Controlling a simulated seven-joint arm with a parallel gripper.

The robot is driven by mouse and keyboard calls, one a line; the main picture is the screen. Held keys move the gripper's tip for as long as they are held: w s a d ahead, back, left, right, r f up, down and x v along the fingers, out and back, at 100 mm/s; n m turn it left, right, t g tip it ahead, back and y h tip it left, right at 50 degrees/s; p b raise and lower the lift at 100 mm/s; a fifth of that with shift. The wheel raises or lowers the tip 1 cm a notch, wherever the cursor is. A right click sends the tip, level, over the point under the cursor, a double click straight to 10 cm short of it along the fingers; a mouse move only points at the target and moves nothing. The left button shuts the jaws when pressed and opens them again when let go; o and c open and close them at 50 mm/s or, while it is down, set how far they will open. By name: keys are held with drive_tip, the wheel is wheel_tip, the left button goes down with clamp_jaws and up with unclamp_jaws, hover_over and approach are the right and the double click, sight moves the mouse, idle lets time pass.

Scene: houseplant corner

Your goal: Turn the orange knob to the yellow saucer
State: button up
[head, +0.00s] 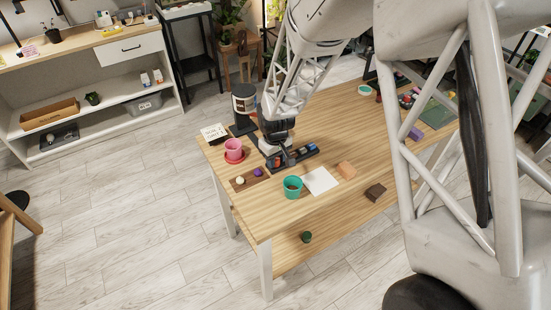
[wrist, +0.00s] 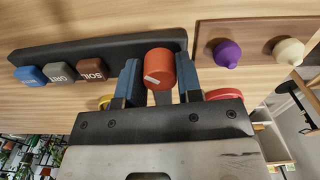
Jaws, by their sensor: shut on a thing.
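The orange knob (wrist: 159,66) sits at one end of a dark panel (wrist: 95,50) in the wrist view. Its white pointer mark slants toward the lower left there. My gripper (wrist: 160,80) has its two blue-grey fingers on either side of the knob, shut on it. A small piece of a yellow thing (wrist: 105,101), perhaps the yellow saucer, shows left of the fingers in the wrist view; the rest is hidden. A red saucer (wrist: 223,94) is partly hidden on the right.
The panel also carries blue, grey GRIT (wrist: 59,72) and brown SOIL (wrist: 91,68) buttons. A wooden board (wrist: 212,31) holds a purple knob (wrist: 227,53) and a cream knob (wrist: 288,50). A pink pot (head: 233,147), teal pot (head: 292,188) and white sheet (head: 320,181) are nearby.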

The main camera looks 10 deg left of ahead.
drive_tip(key=o, duration=0.9)
drive_tip(key=shift+o, duration=0.2)
drive_tip(key=shift+r, duration=0.1)
drive_tip(key=shift+r, duration=3.85)
